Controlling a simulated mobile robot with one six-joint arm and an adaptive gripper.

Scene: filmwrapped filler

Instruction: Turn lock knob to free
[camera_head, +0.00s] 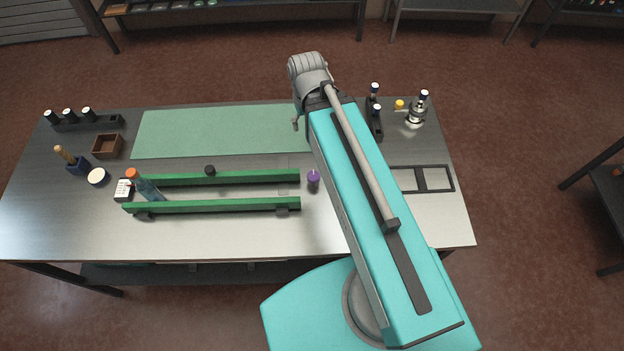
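A small black knob (209,170) sits on the rear green rail (245,178) of a two-rail fixture on the table; I take it for the lock knob. Which way it is turned is too small to tell. The front green rail (220,206) runs parallel to it. A clear bottle with an orange cap (132,174) leans at the left end of the rails. My teal arm reaches over the table to the right of the fixture. I cannot make out my gripper; the far end of my arm hides it.
A purple-capped item (314,178) stands just right of the rails. A green mat (215,132) lies behind them. A brown box (107,146), a blue holder (77,164) and a white round item (97,177) are at left. A black frame (434,179) lies at right.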

